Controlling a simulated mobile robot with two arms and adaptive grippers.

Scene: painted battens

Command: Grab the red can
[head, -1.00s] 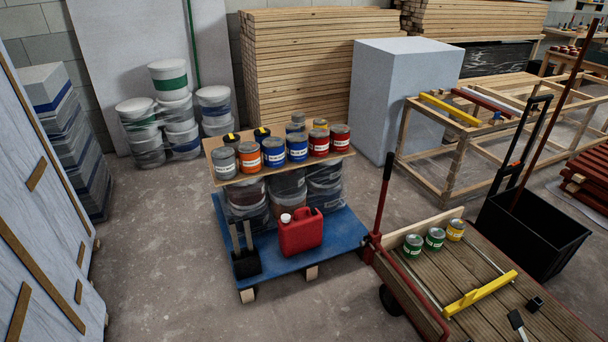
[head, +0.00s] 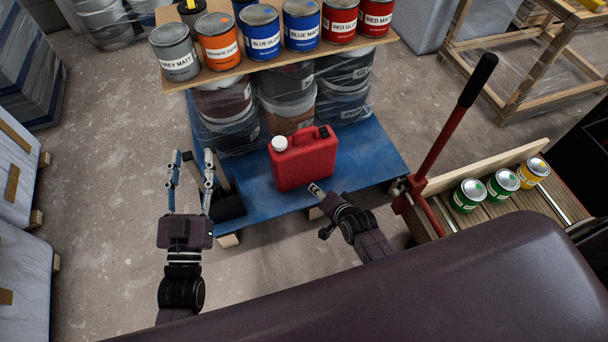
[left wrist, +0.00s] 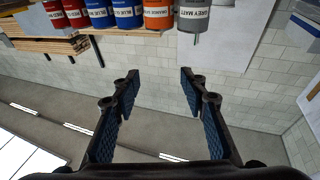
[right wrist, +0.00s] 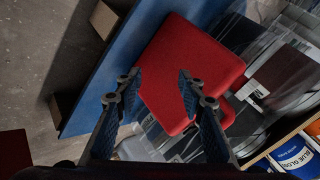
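A red jerry can (head: 305,160) with a white cap stands upright on the blue platform (head: 375,150). It also shows in the right wrist view (right wrist: 190,75). My right gripper (head: 316,190) is just in front of the jerry can's lower right; in the right wrist view it is open (right wrist: 158,82), and whether it touches is unclear. Red paint tins, RED GLOSS (head: 340,20) and RED MATT (head: 375,18), stand at the right of the board above. My left gripper (head: 190,165) is open and empty, left of the jerry can and below the board; its open fingers show in the left wrist view (left wrist: 158,80).
The board (head: 225,78) also carries grey (head: 174,55), orange (head: 217,45) and blue (head: 261,35) tins, above wrapped buckets (head: 235,130). A dark holder (head: 228,208) stands left of the jerry can. A red-and-black handle (head: 460,120) and green tins (head: 468,195) are to the right.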

